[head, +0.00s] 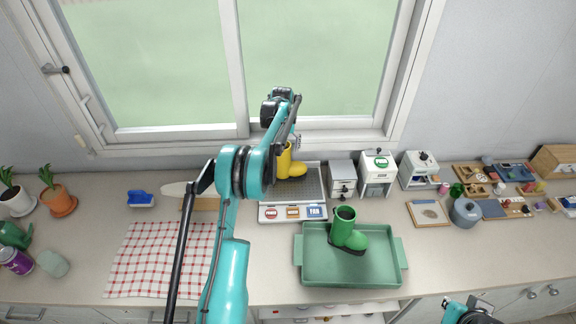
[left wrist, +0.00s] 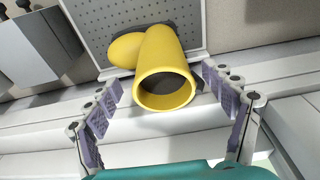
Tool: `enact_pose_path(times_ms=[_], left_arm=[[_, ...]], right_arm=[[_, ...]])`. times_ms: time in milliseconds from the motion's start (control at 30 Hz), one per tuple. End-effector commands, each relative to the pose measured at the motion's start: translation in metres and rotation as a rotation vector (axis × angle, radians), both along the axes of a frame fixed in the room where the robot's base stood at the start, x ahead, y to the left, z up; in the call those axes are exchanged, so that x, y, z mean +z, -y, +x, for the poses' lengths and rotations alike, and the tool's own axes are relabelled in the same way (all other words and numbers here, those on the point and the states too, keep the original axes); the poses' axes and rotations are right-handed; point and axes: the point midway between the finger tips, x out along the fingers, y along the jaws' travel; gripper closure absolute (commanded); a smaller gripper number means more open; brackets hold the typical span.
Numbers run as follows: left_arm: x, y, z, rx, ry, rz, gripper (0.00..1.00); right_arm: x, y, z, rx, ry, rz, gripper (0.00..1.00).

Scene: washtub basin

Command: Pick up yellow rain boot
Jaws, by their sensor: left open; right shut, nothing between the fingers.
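The yellow rain boot (head: 297,170) stands on a perforated grey tray (head: 313,184) near the window, partly hidden by my left arm in the head view. In the left wrist view the boot (left wrist: 163,75) shows its round open top facing the camera, its toe pointing up-left. My left gripper (left wrist: 160,98) is open, with a finger on each side of the boot's shaft. Small gaps show between the finger pads and the boot. My right gripper (head: 474,306) is at the bottom right edge of the head view, shut and empty, away from the boot.
A green boot (head: 345,228) stands in a green tray (head: 312,273) in front. Small white appliances (head: 377,172) stand right of the perforated tray. The window sill (head: 340,140) is close behind. A checkered cloth (head: 150,262) lies at left.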

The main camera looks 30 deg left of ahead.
Motion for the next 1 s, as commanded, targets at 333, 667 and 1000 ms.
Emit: enact_pose_path(times_ms=[333, 667, 1000], left_arm=[[-0.043, -0.007, 0.010, 0.000, 0.001, 0.001, 0.17], [-0.045, -0.007, 0.010, 0.000, 0.001, 0.001, 0.40], [-0.044, -0.007, 0.010, 0.000, 0.001, 0.001, 1.00]], right_arm=[[0.001, 0.000, 0.000, 0.000, 0.000, 0.000, 1.00], [0.001, 0.000, 0.000, 0.000, 0.000, 0.000, 1.00], [0.001, 0.000, 0.000, 0.000, 0.000, 0.000, 1.00]])
